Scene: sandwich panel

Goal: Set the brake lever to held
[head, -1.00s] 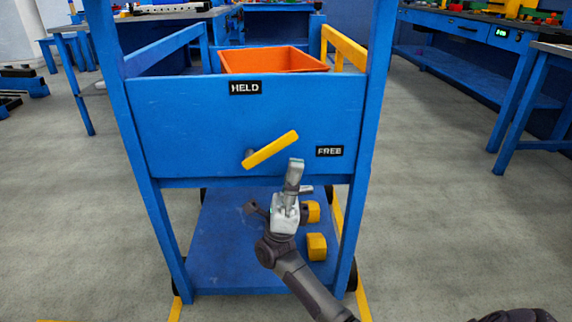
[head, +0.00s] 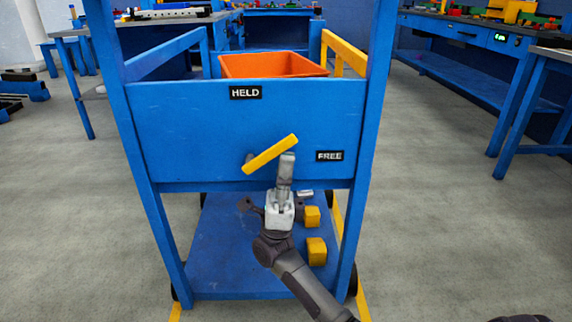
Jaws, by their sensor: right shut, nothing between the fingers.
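The brake lever (head: 268,156) is a yellow bar on the blue front panel (head: 190,120) of a cart. It slants up to the right from its pivot at the lower left, its free end lying between the HELD label (head: 246,92) at the top and the FREE label (head: 330,156) at the right. My right gripper (head: 287,158) is shut and empty, just below the lever's right half. Its tip appears close under the bar; I cannot tell whether they touch. My left gripper is not in view.
An orange bin (head: 272,64) sits behind the panel. Yellow blocks (head: 316,251) lie on the cart's lower shelf (head: 215,270). The cart's blue posts (head: 352,215) stand on both sides. A workbench (head: 480,85) is at the right, with open grey floor between.

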